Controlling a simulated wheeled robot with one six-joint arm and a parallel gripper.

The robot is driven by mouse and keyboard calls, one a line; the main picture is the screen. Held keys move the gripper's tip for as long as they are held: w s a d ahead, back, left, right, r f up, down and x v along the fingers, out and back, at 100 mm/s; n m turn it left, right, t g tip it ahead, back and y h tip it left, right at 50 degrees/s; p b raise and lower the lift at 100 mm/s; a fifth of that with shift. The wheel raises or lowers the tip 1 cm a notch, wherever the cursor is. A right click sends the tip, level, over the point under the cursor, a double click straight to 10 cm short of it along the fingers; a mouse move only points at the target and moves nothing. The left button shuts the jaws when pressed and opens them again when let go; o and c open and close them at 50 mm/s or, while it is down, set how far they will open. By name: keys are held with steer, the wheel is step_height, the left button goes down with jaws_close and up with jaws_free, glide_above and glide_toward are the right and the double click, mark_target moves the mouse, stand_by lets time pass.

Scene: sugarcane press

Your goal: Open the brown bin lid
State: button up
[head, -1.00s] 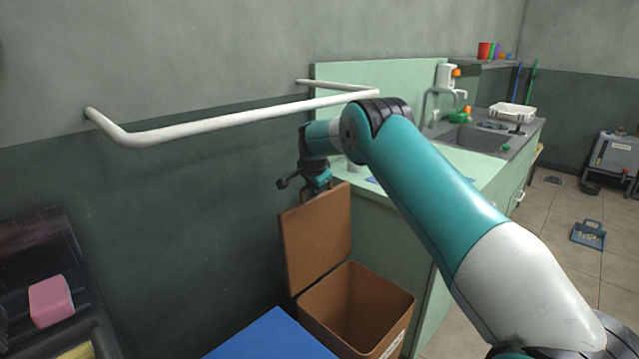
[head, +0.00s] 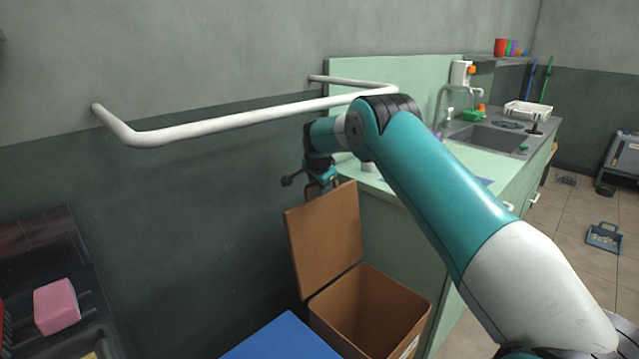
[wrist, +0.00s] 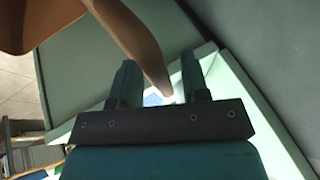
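The brown bin (head: 345,318) stands on the floor beside the green counter, and I can see into it. Its brown lid (head: 325,240) stands raised, nearly upright, at the bin's wall side. My gripper (head: 322,184) is at the top edge of the lid, partly behind it in the head view. In the wrist view the fingers of my gripper (wrist: 159,72) are spread apart. The brown lid (wrist: 130,40) reaches down from the upper left, and its corner shows between the fingers. I cannot tell whether a finger touches it.
A white rail (head: 230,118) runs along the wall above the bin. The green counter (head: 385,185) with a sink (head: 490,138) is right of the bin. A blue surface (head: 280,340) lies in front, and a pink block (head: 56,305) is at left. A blue dustpan (head: 604,237) lies on the floor.

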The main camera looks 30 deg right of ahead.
steer(key=shift+s+a+r, duration=0.15)
steer(key=shift+s+r, duration=0.05)
steer(key=shift+r, duration=0.2)
steer(key=s+a+b, duration=0.2)
steer(key=s+a, duration=0.4)
steer(key=s, duration=0.4)
steer(key=shift+s+a, duration=0.15)
steer(key=shift+s, duration=0.05)
steer(key=shift+r, duration=0.1)
